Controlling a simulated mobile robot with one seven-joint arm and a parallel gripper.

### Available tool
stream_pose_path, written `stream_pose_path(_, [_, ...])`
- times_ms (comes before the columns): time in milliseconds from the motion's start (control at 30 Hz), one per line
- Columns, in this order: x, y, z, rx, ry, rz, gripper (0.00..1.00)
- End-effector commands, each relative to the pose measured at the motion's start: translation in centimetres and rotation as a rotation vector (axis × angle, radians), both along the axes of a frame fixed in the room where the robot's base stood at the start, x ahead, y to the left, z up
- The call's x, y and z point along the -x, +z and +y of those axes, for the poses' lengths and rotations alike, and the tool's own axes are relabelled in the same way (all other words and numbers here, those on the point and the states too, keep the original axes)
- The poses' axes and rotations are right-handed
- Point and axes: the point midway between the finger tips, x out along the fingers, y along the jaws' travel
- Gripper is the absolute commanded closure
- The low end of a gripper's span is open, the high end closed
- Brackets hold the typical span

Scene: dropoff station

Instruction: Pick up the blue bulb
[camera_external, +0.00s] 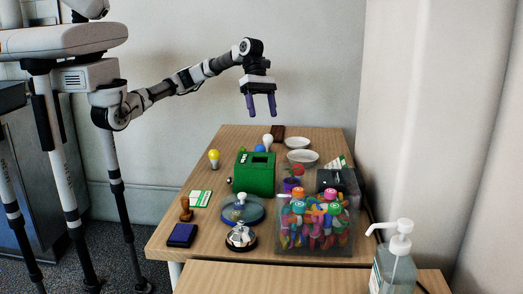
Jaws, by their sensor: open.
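The blue bulb (260,149) shows as a small blue shape just behind the green box (254,174), which hides part of it. A white bulb (267,140) stands close beside it, slightly farther back. A yellow bulb (213,158) is on the table to the left. My gripper (261,108) points down with its two dark fingers apart and nothing between them. It is in the air above the back part of the table, above the blue bulb in the picture and clear of it.
The wooden table (172,226) carries two white bowls (302,157) at the back right and a clear bin (315,246) of colourful items in front. A blue round dish (242,212), a silver bell (241,237), a stamp (186,210) and an ink pad (182,235) stand nearer.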

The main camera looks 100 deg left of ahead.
Motion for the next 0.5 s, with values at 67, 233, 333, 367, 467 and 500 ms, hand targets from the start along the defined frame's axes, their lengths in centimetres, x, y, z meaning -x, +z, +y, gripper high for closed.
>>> stream_pose_path(67, [-0.1, -3.5, 4.7, -0.179, 0.081, 0.101, 0.35])
stream_pose_path(233, [1.0, -6.9, 11.6, -0.409, 0.193, 0.248, 0.35])
stream_pose_path(333, [1.5, -7.6, 13.2, -0.459, 0.220, 0.282, 0.35])
stream_pose_path(367, [1.6, -7.9, 13.4, -0.464, 0.223, 0.287, 0.35])
stream_pose_path(467, [1.6, -9.4, 13.4, -0.465, 0.223, 0.291, 0.35])
stream_pose_path(500, [1.6, -10.1, 13.4, -0.465, 0.221, 0.292, 0.35])
